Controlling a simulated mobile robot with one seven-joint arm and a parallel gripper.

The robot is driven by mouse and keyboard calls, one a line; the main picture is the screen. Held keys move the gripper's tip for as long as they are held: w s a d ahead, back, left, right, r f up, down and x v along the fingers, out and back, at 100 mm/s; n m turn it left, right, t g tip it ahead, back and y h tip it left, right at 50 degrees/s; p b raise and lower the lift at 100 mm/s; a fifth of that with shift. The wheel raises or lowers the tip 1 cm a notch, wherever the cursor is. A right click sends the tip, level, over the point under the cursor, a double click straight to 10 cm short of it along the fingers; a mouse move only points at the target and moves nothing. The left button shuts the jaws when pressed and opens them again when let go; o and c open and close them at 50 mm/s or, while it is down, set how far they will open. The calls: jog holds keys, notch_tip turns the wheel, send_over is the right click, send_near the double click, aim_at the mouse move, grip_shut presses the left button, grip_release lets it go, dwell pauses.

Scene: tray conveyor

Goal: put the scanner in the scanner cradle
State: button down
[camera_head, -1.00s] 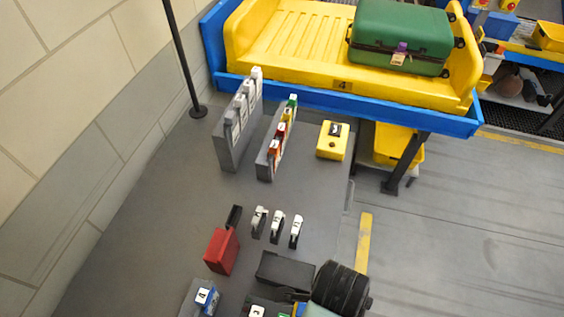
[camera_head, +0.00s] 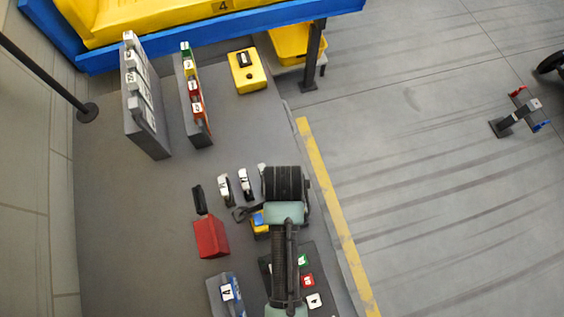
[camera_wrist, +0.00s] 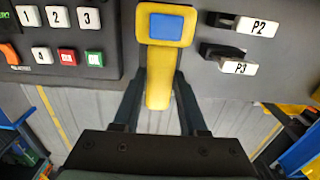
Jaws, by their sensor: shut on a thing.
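The scanner (camera_wrist: 166,48) is yellow with a blue patch on its head. My gripper (camera_wrist: 158,100) is shut on its yellow handle, with a dark finger on each side. In the head view the scanner (camera_head: 260,221) shows in part beside my arm, just below small white-tagged black holders (camera_head: 244,184). In the wrist view, black holders tagged P2 (camera_wrist: 258,27) and P3 (camera_wrist: 238,67) are just right of the scanner. I cannot make out the scanner cradle with certainty; my arm hides part of the counter. I cannot tell how high the scanner is above the counter.
A button panel (camera_wrist: 65,74) lies left of the scanner in the wrist view. In the head view, a red box (camera_head: 211,238) stands left of my gripper. Tall racks (camera_head: 148,130) and a yellow box (camera_head: 247,72) stand farther back. Open floor lies right of the counter.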

jog(key=shift+f, duration=2.05)
jog(key=shift+f, duration=0.1)
jog(key=shift+c, duration=2.2)
grip_release()
